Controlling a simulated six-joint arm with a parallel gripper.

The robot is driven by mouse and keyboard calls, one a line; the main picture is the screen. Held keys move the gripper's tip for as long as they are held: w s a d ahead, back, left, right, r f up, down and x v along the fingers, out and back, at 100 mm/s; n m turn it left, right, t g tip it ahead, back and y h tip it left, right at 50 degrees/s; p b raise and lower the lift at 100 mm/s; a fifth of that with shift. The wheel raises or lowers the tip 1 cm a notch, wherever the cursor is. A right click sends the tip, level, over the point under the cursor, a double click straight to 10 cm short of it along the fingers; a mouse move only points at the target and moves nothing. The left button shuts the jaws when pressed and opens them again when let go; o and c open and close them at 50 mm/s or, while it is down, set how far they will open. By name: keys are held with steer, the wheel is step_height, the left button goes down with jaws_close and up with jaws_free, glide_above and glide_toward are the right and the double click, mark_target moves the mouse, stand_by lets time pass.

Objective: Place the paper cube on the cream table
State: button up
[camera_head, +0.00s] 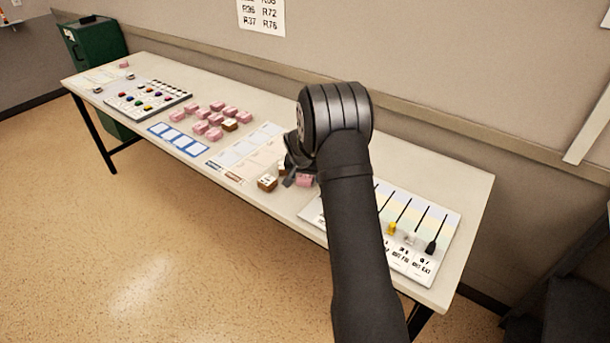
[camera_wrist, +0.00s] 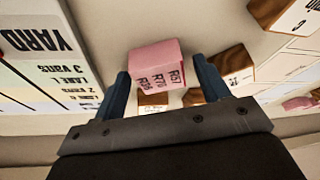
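My gripper (camera_wrist: 163,78) is open, and a gap shows between the cube and the right finger. In the head view the pink cube (camera_head: 304,180) shows just below my gripper (camera_head: 290,178), partly hidden by my arm. The long cream table (camera_head: 445,178) runs along the wall. I cannot tell whether the cube touches the table.
Brown wooden blocks with white tops (camera_head: 267,183) stand close by; one (camera_wrist: 232,68) is beside the right finger. A lane board with pegs (camera_head: 425,222) lies to the right. Several pink cubes (camera_head: 207,130), printed sheets (camera_head: 240,150) and a peg board (camera_head: 145,100) lie leftward.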

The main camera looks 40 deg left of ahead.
mark_target(305, 177)
steer(key=shift+s+r, duration=0.1)
steer(key=shift+r, duration=0.45)
steer(key=v, duration=1.1)
steer(key=x, duration=1.1)
steer(key=shift+f, duration=0.4)
steer(key=shift+r, duration=1.55)
